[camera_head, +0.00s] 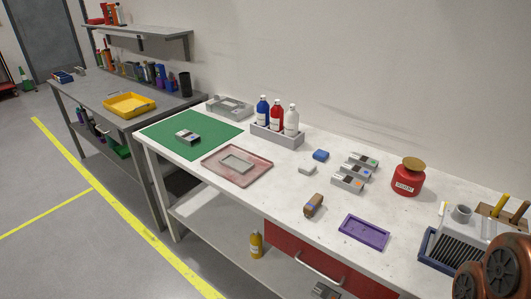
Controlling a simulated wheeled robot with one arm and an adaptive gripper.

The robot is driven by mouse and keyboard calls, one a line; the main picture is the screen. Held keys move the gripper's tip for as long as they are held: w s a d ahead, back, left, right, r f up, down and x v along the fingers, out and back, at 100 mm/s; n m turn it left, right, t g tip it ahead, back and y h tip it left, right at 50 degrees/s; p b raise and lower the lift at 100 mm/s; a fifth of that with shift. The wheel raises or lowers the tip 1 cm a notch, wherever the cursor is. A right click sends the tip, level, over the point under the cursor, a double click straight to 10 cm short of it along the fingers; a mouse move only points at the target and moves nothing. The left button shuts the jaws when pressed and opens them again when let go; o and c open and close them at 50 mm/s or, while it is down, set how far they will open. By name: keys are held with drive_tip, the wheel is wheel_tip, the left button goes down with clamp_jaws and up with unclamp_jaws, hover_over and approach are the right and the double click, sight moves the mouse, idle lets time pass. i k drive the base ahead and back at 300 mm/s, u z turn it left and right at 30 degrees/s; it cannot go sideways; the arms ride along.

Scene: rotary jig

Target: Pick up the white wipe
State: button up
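A small whitish block (308,168), which looks like the white wipe, lies flat on the white workbench (285,210) near its middle. A blue block of similar size (321,155) lies just behind it, slightly to the right. The two are apart. Nothing covers the white wipe. My gripper is not in view; only copper-coloured rounded parts that look like my arm show at the bottom right corner.
A grey rack with blue, red and white bottles (277,135) stands behind. Grey labelled boxes (348,180) and a red canister (407,178) are to the right. A brown brush-like object (313,204) and purple tray (364,233) lie in front; a reddish tray (238,179) lies left.

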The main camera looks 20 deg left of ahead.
sight(306, 168)
drive_tip(key=u, duration=0.9)
drive_tip(key=i, duration=0.95)
drive_tip(key=u, duration=0.85)
